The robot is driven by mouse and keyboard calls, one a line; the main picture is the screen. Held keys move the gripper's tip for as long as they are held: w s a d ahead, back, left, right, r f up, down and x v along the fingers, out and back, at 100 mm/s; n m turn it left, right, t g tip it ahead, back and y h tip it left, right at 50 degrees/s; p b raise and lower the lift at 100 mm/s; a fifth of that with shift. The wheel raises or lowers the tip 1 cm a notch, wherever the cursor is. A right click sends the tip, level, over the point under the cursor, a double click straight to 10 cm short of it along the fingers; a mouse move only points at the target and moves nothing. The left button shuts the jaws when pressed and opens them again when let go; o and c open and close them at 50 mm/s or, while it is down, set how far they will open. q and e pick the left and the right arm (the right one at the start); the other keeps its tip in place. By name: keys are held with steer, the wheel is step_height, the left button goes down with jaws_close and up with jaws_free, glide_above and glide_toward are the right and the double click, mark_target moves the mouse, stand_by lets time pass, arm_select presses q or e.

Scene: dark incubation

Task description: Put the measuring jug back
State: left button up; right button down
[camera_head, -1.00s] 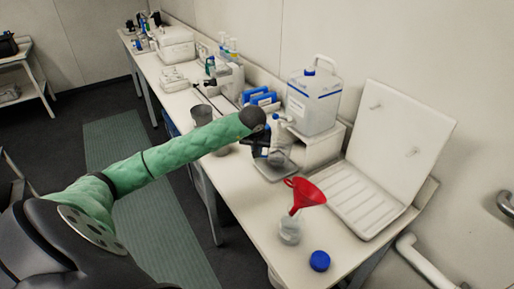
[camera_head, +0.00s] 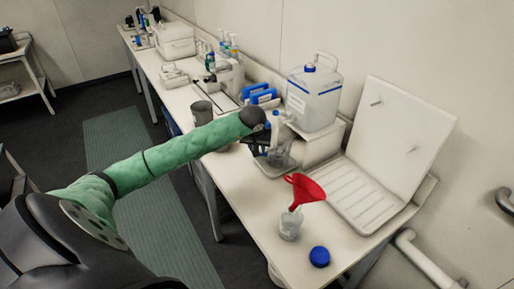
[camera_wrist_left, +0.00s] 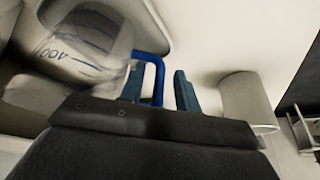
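The measuring jug (camera_head: 284,151) is clear with a blue handle. In the head view it stands roughly upright by the drip tray in front of the carboy, partly hidden by my left gripper. In the left wrist view the jug (camera_wrist_left: 85,45) shows its marks and "400", slightly blurred. Its blue handle (camera_wrist_left: 158,75) lies between the two fingers of my left gripper (camera_wrist_left: 160,90). A gap shows between the handle and the right finger, so the fingers look open around it. In the head view my left gripper (camera_head: 262,142) is dark and hard to make out. My right gripper is out of view.
A white carboy (camera_head: 314,95) stands on a raised block behind the jug. A grey beaker (camera_head: 202,112) stands left of my arm.

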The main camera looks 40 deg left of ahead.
arm_select(q)
steer(key=shift+r, duration=0.1)
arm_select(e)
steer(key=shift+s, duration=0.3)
